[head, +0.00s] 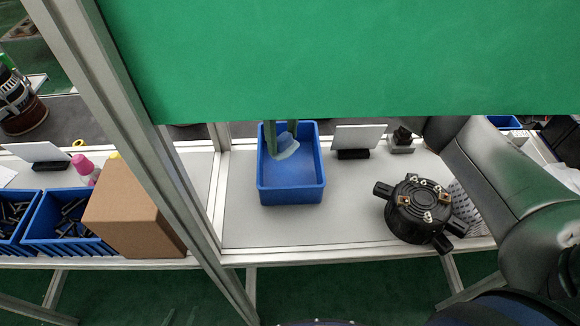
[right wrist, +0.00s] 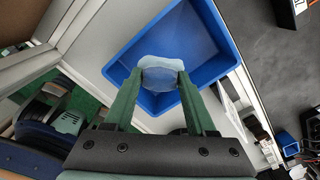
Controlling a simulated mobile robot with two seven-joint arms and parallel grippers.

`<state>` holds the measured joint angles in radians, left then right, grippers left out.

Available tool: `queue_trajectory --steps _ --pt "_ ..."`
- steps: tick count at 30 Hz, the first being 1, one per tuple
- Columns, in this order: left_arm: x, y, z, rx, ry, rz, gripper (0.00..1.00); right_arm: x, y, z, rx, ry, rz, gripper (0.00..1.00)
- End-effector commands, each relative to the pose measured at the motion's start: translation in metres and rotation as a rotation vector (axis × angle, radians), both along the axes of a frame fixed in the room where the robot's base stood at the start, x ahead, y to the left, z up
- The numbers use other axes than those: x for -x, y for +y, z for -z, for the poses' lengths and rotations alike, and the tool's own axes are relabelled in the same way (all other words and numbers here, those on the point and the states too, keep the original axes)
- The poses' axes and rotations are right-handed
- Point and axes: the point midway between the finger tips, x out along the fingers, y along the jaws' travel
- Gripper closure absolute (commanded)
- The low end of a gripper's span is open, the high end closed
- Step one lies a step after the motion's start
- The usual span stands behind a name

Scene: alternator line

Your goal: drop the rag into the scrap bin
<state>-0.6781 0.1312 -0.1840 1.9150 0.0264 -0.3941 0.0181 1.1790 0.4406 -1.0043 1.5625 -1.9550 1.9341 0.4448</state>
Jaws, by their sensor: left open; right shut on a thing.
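The rag (head: 285,146) is a small pale blue cloth, hanging crumpled between the fingertips of my right gripper (head: 281,138). In the right wrist view the rag (right wrist: 160,72) shows between the two green fingers of the right gripper (right wrist: 160,84), which is shut on it. The scrap bin is an open blue box (head: 292,196) on the grey bench; it also shows in the right wrist view (right wrist: 222,38). The rag is over the bin's opening, towards the back; its height above the floor is unclear. My left gripper is not in view.
A large green panel (head: 340,60) hides part of my right arm. A black round housing (head: 418,208) sits right of the bin. A cardboard box (head: 135,210) and blue parts bins (head: 70,245) stand left, beyond a metal post (head: 150,150). A sign (head: 358,138) stands behind right.

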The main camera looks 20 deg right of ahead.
Motion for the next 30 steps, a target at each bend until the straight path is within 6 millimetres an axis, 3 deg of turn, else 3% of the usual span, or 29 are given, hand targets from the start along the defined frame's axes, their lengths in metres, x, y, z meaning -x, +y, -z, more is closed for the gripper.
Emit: queue_trajectory --steps 1,5,14,15,24,30 --pt "0.000 0.000 0.009 0.000 0.001 0.000 0.50 0.000 0.001 0.011 -0.001 0.002 -0.001 0.96" --pt "0.001 0.000 0.016 -0.001 0.003 0.000 0.50 0.000 0.001 0.022 0.000 0.001 -0.002 0.96" --pt "0.001 0.000 0.016 -0.001 0.003 0.000 0.50 0.000 0.001 0.024 0.000 0.001 -0.002 0.96" --pt "0.001 0.000 0.016 -0.001 0.003 0.000 0.50 0.001 0.001 0.024 0.000 0.001 -0.002 0.42" --pt "0.001 0.000 0.016 -0.001 0.003 0.000 0.50 0.001 0.001 0.024 -0.001 0.002 -0.002 0.09" --pt "0.001 0.000 0.016 0.000 0.002 0.000 0.50 0.001 0.001 0.024 -0.001 0.002 -0.002 0.09"
